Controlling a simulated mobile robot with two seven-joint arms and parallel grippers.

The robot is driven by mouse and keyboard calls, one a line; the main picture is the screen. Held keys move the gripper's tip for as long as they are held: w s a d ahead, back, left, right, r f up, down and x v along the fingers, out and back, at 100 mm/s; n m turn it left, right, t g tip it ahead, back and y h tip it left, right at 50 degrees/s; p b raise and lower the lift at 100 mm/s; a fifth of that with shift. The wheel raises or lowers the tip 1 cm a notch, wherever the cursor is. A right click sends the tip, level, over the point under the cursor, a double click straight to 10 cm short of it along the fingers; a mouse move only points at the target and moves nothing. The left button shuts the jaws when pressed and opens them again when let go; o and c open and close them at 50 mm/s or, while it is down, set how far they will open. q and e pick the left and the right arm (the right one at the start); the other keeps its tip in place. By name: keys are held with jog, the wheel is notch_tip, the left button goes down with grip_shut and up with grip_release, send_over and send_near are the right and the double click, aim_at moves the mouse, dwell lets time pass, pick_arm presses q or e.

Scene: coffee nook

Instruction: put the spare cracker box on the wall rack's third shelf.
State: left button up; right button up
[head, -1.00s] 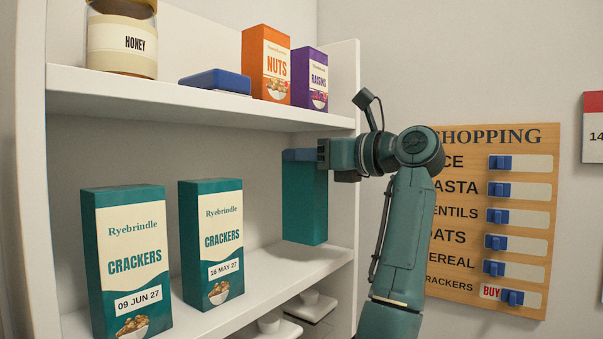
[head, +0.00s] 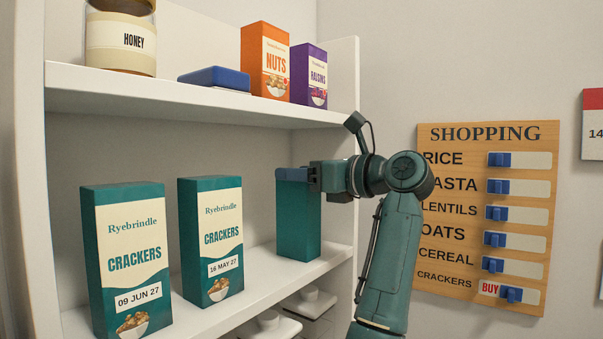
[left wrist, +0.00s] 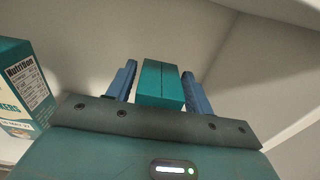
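A plain teal side of the spare cracker box (head: 298,225) shows in the head view. It stands upright at the right end of the rack's lower visible shelf (head: 232,300), its base appearing to rest on the board. My left gripper (head: 292,174) is at its top, blue fingers either side. In the left wrist view the box top (left wrist: 160,83) lies between the fingers (left wrist: 158,85), with a narrow gap at the left finger; the gripper looks slightly open. Two more cracker boxes, dated 09 JUN 27 (head: 127,260) and 16 MAY 27 (head: 212,240), stand to the left. My right gripper is not in view.
The shelf above (head: 190,100) holds a honey jar (head: 121,40), a blue flat object (head: 215,79), a nuts box (head: 265,60) and a raisins box (head: 309,75). A shopping board (head: 487,220) hangs on the wall at right. White items (head: 305,300) sit below.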

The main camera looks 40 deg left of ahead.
pick_arm(q)
jog(key=shift+o, duration=0.9)
jog(key=shift+r, duration=0.3)
jog(key=w+d, duration=0.1)
jog(key=d, duration=1.1)
jog(key=shift+w+b, duration=0.15)
jog(key=shift+b, duration=0.25)
